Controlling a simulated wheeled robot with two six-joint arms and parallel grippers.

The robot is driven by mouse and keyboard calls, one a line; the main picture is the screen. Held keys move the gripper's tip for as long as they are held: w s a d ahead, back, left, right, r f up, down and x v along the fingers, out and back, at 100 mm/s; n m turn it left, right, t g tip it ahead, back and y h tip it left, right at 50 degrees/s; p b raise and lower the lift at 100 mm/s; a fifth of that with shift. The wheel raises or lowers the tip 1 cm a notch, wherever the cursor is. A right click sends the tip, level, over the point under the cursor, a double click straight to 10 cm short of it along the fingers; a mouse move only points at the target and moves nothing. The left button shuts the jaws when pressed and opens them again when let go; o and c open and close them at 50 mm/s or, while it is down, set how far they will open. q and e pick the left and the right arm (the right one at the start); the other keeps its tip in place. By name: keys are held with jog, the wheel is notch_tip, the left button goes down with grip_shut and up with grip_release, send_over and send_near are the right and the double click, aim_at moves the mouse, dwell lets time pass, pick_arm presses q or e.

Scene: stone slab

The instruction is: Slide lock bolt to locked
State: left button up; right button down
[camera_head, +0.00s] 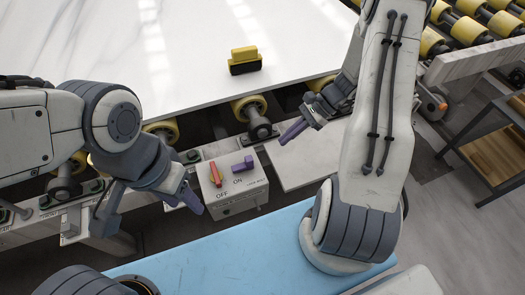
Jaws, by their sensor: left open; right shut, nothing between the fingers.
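A light grey switch box (237,194) marked OFF and ON stands at the edge of the roller conveyor. On its top are a red-orange lever (215,174) near the OFF side and a purple bolt-like piece (243,164) near the ON side. I cannot read the smaller print or tell the bolt's exact lock state. My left gripper (183,198) is open and empty, pointing down just left of the box, beside the lever and apart from the bolt. My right gripper (299,128) is shut and empty, above and to the right of the box.
A white stone slab (110,45) lies on yellow-ringed rollers (249,108) behind the box, with a yellow and black block (245,60) on it. A pale flat plate (305,160) lies right of the box. A shelf (490,145) stands at far right.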

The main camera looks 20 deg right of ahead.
aim_at(242, 165)
jog(key=x, duration=0.6)
jog(key=shift+s, duration=0.1)
pick_arm(q)
jog(key=shift+r+p, duration=0.3)
pick_arm(e)
jog(key=shift+a+r, duration=0.2)
jog(key=shift+a, duration=1.6)
